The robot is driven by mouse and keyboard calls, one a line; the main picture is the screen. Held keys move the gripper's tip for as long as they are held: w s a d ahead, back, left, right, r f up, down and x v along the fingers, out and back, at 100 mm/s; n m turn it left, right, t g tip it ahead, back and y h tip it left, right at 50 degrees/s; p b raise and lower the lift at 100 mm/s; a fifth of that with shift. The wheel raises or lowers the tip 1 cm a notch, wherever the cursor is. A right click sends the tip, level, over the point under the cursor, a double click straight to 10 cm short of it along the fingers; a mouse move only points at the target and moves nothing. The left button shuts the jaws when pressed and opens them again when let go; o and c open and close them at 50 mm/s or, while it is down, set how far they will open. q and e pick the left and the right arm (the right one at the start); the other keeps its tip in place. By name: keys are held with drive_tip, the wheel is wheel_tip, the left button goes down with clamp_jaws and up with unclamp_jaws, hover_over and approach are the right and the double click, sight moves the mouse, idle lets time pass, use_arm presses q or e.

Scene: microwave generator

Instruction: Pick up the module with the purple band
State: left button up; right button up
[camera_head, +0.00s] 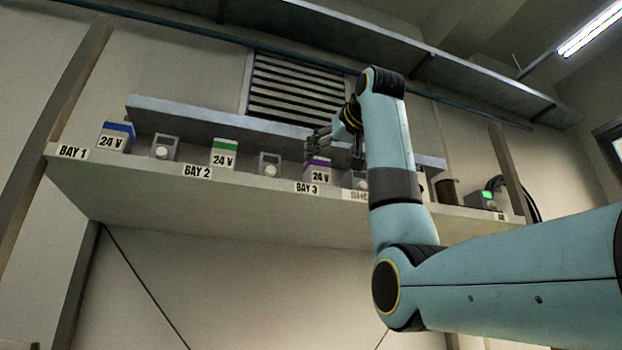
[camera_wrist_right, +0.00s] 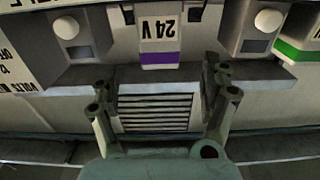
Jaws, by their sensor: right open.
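The module with the purple band (camera_head: 317,171) stands on the shelf at BAY 3, with a "24 V" label below its band. It also shows upside down at the top middle of the right wrist view (camera_wrist_right: 160,32). My right gripper (camera_head: 325,147) is open at this module, just above and behind its label face in the head view. In the right wrist view its fingers lie to either side of the module, which is not gripped. Whether a finger touches it I cannot tell. My left gripper is not in view.
A blue-banded module (camera_head: 114,138) and a green-banded module (camera_head: 223,155) stand further left on the shelf (camera_head: 200,205). Grey units with round knobs (camera_head: 163,149) stand between the modules. A raised ledge (camera_head: 190,117) runs behind them. A green-lit box (camera_head: 482,199) stands at the right.

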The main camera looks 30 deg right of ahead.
sight(320, 164)
drive_tip(key=w, duration=0.1)
drive_tip(key=w+p, duration=0.1)
drive_tip(key=w+r, duration=0.1)
drive_tip(key=shift+d+p, duration=0.4)
drive_tip(key=shift+w+f, duration=0.1)
drive_tip(key=shift+w, duration=0.2)
drive_tip(key=p+x, duration=0.4)
drive_tip(key=x, duration=0.1)
drive_tip(key=shift+w+d, duration=0.1)
drive_tip(key=shift+w, duration=0.05)
drive_tip(key=shift+w+f, duration=0.2)
drive_tip(key=shift+w, duration=0.05)
drive_tip(key=shift+s, duration=0.1)
drive_tip(key=c, duration=0.6)
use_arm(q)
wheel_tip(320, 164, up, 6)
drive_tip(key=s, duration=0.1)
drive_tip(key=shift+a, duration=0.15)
use_arm(e)
drive_tip(key=c, duration=0.9)
drive_tip(key=shift+o, duration=0.2)
drive_tip(key=shift+r, duration=0.1)
